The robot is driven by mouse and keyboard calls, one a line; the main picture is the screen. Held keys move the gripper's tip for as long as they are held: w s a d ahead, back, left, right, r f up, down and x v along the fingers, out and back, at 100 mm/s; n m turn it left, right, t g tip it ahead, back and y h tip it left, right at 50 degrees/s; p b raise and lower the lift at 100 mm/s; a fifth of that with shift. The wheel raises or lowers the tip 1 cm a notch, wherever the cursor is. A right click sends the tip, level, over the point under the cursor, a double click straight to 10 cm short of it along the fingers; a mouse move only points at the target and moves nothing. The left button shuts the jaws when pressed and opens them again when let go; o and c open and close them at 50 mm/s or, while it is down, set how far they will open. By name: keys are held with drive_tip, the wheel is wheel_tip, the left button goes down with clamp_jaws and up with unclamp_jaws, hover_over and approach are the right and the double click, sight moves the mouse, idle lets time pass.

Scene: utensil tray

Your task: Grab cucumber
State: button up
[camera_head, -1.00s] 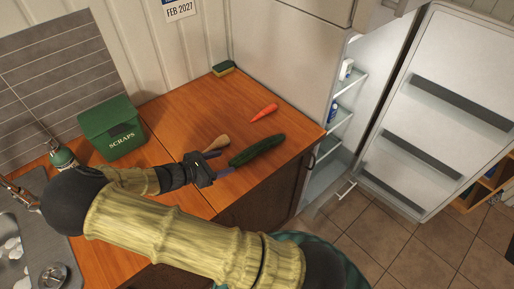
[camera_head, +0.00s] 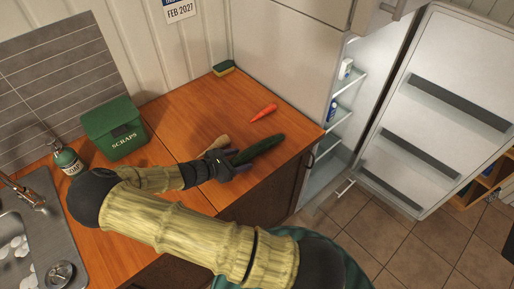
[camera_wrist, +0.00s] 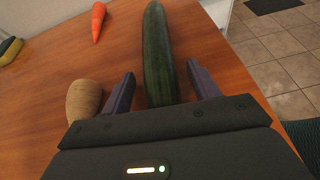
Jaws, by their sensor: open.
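The dark green cucumber (camera_head: 262,149) lies on the wooden counter near its front edge. In the wrist view the cucumber (camera_wrist: 157,55) runs lengthwise away from me, its near end between my two fingers. My gripper (camera_head: 232,164) is open around the near end of the cucumber; in the wrist view its fingers (camera_wrist: 162,85) stand on either side, with a small gap on each side. Nothing is held. The cucumber's nearest tip is hidden behind the gripper body.
A tan root vegetable (camera_wrist: 84,100) lies just outside my left finger. An orange carrot (camera_head: 263,113) lies farther back. A yellow-green sponge (camera_head: 224,68), a green scraps bin (camera_head: 114,127) and a soap bottle (camera_head: 66,158) stand on the counter. The open fridge (camera_head: 345,110) is at right.

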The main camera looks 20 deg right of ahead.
drive_tip(key=shift+c, duration=0.2)
idle(0.3)
drive_tip(key=c, duration=1.2)
drive_tip(key=shift+o, duration=0.2)
drive_tip(key=shift+r, duration=0.15)
wheel_tip(320, 180, up, 18)
drive_tip(key=b, duration=0.1)
